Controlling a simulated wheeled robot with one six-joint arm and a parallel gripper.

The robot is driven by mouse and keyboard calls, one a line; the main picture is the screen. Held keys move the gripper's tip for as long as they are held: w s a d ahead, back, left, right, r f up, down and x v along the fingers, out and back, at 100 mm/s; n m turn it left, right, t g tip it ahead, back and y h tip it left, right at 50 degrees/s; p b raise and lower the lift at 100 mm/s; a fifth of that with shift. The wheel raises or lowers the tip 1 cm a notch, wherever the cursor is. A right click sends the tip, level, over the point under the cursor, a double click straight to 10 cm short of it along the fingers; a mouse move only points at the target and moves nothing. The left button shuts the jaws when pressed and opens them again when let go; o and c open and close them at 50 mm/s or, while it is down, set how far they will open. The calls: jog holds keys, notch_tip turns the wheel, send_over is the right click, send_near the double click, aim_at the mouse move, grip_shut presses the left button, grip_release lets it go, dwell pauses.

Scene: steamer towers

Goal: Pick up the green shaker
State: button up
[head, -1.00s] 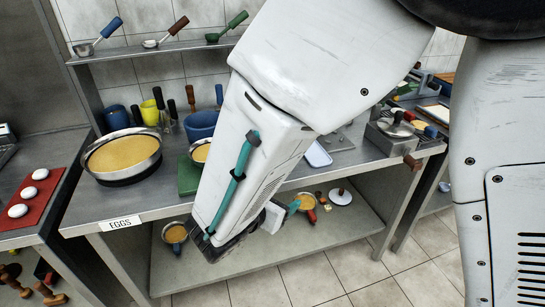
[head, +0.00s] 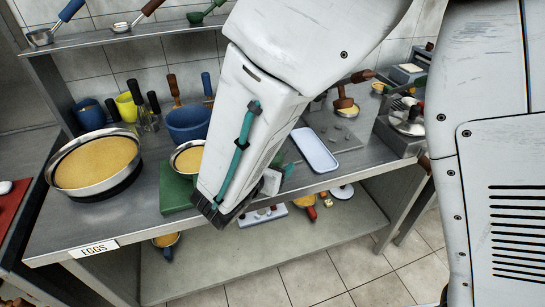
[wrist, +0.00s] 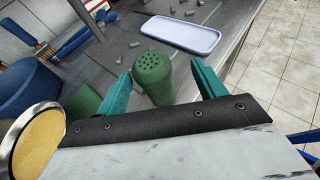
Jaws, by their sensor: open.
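The green shaker (wrist: 153,78) stands between the two teal fingers of my gripper (wrist: 158,85) in the wrist view. Its domed top with dark holes faces the camera, and its lower part is partly hidden by the gripper's black edge. The fingers are open, one on each side of it, and a gap shows on at least the right side.
A pale blue tray (head: 315,150) lies right of my arm; it also shows in the wrist view (wrist: 182,34). A pan of yellow food (head: 188,158), a green block (head: 174,190) and a blue pot (head: 188,122) stand to the left. Small grey pieces lie behind the shaker.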

jog(key=w+f, duration=0.1)
jog(key=w+d+f, duration=0.1)
jog(key=w, duration=0.1)
jog(key=w+f, duration=0.1)
jog(key=shift+w+d, duration=0.2)
jog(key=shift+w, duration=0.15)
jog(key=c, duration=1.3)
jog(key=shift+o, duration=0.2)
jog(key=shift+r, duration=0.1)
jog(key=shift+r, duration=0.5)
jog(key=shift+s+a+r, duration=0.1)
jog(key=shift+s+r, duration=0.2)
jog(key=shift+r, duration=0.35)
jog(key=shift+s+a+r, duration=0.1)
jog(key=shift+s+r, duration=0.15)
jog(key=shift+r, duration=0.35)
jog(key=s+a, duration=0.2)
jog(key=s, duration=0.5)
jog(key=s+a+r, duration=0.1)
jog(key=s+a, duration=0.1)
jog(key=s, duration=0.5)
jog(key=shift+a+r, duration=0.15)
jog(key=shift+a, duration=0.25)
jog(key=o, duration=0.6)
jog(key=c, duration=0.8)
